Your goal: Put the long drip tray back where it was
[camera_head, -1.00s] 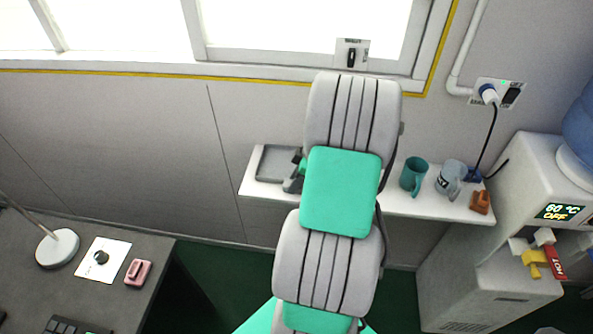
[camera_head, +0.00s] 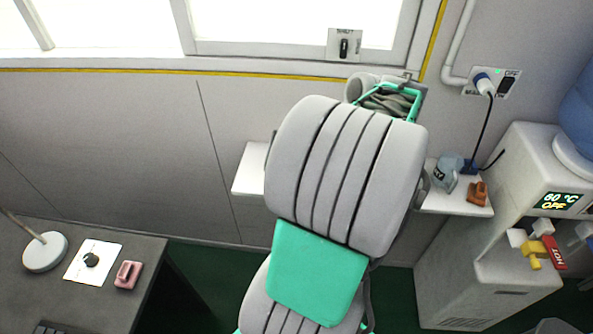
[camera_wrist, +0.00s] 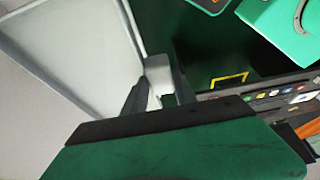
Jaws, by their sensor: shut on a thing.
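The long drip tray (camera_wrist: 75,45) fills the upper left of the wrist view as a pale grey, shallow tray with a raised rim. My gripper (camera_wrist: 157,88) is shut on the tray's near end, with dark fingers on either side of a pale piece. In the head view my arm hides the gripper and nearly all of the tray. I cannot tell from there how high the tray is above the white wall shelf (camera_head: 250,170).
On the shelf's right part stand a blue-grey mug (camera_head: 447,172) and a brown object (camera_head: 477,193). A water dispenser (camera_head: 470,280) stands at right, a dark desk (camera_head: 140,262) at lower left. Above are the window and a wall switch (camera_head: 344,46).

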